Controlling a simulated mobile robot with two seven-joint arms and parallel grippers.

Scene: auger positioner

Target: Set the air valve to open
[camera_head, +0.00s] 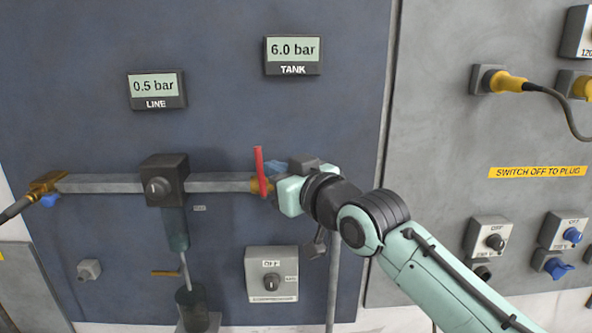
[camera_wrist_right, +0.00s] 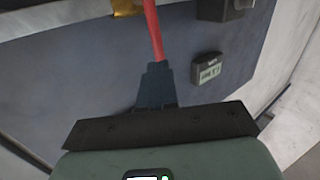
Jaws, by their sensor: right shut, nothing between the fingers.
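The air valve's red lever (camera_head: 260,168) stands nearly upright in the head view, across the grey horizontal pipe, at a brass valve body by the pipe's right end. My right gripper (camera_head: 279,170) is just right of the lever, with its blue fingers partly hidden by its own body. In the right wrist view, the shut fingers (camera_wrist_right: 156,74) point at the red lever (camera_wrist_right: 153,30), which runs up to the brass body (camera_wrist_right: 125,6). The fingertips overlap the lever's end in that picture; I cannot tell whether they touch it. My left gripper is not in view.
The LINE display (camera_head: 157,89) reads 0.5 bar and the TANK display (camera_head: 293,53) reads 6.0 bar. A dark regulator block (camera_head: 164,180) sits on the pipe to the left. A rotary switch box (camera_head: 271,274) is below. Sockets and switches fill the right grey panel (camera_head: 440,150).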

